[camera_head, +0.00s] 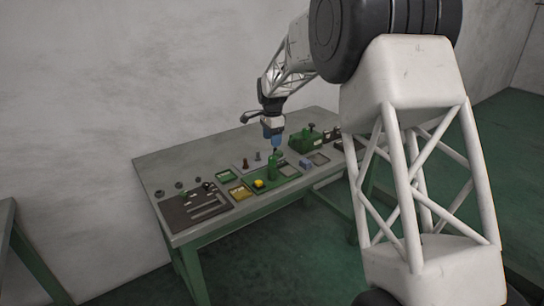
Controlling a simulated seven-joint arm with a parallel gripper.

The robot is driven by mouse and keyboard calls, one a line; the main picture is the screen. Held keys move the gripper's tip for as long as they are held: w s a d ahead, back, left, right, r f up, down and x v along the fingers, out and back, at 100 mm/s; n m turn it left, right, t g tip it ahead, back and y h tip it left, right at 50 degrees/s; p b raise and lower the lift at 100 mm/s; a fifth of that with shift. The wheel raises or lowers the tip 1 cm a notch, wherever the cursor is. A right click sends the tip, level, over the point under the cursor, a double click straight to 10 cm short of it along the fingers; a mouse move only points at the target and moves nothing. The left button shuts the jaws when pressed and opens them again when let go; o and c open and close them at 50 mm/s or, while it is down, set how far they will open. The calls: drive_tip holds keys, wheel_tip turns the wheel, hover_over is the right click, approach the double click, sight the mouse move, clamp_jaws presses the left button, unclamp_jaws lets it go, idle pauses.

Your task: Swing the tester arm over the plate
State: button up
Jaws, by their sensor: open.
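A green upright post (272,168) stands near the middle of the bench, and I take it as part of the tester; its swinging arm is too small to make out. A flat green plate (284,182) lies at its foot, with a small yellow piece (259,184) on it. My gripper (274,149) points down just above the post, its blue end close to the post's top. I cannot tell if they touch. The fingers are tiny here; they look open, and I see nothing held.
The grey bench (160,163) has green legs. A dark tool mat (182,221) lies at the left and a green block-like device (304,142) at the back right. Small trays and a blue block (306,165) surround the plate. My arm covers the bench's right end.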

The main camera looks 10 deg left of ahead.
sight(272, 157)
drive_tip(key=shift+f, duration=0.1)
drive_tip(key=shift+f, duration=3.8)
clamp_jaws()
